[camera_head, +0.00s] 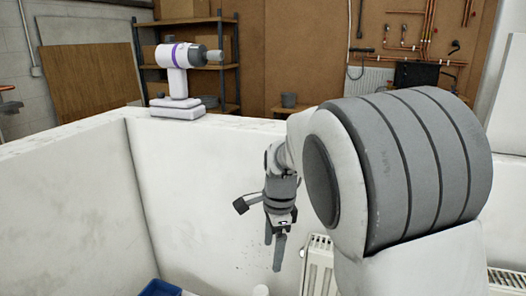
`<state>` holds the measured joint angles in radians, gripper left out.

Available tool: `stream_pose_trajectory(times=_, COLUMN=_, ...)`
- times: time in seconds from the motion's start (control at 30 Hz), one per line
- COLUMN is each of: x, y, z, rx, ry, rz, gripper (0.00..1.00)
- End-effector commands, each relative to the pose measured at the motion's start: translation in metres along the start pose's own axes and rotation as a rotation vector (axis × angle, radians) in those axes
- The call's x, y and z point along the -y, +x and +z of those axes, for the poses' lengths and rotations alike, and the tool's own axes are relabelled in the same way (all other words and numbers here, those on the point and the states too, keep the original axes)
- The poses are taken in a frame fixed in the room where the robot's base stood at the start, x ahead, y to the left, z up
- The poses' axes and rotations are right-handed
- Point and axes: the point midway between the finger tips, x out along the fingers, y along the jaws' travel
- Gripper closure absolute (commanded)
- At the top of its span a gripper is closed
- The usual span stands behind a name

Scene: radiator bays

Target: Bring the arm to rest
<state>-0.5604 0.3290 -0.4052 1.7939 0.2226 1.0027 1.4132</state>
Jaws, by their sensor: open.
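My gripper (275,252) hangs at the end of my arm in the middle of the camera_head view, fingers pointing down. Its two grey fingers are apart with nothing between them. It is in front of the white bay wall, left of a white radiator. My own large white and grey arm link fills the right side and hides what lies behind it.
A white and purple drill (178,80) stands on the top of the low white wall (195,165). A white radiator (318,268) is close to the right of my gripper. A blue bin (160,289) shows at the bottom edge. Shelves (205,75) stand behind the wall.

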Motion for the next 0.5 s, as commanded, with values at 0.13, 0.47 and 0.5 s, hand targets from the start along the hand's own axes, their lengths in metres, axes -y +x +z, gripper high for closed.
stream_pose_trajectory(times=0.13, x=-0.033, y=-0.039, z=-0.017, rx=0.033, ry=-0.188, rz=-0.069, gripper=0.12)
stream_pose_trajectory(times=0.47, x=-0.114, y=-0.096, z=-0.042, rx=-0.028, ry=-0.643, rz=-0.22, gripper=0.12)
stream_pose_trajectory(times=0.5, x=-0.125, y=-0.1, z=-0.043, rx=-0.047, ry=-0.698, rz=-0.235, gripper=0.12)
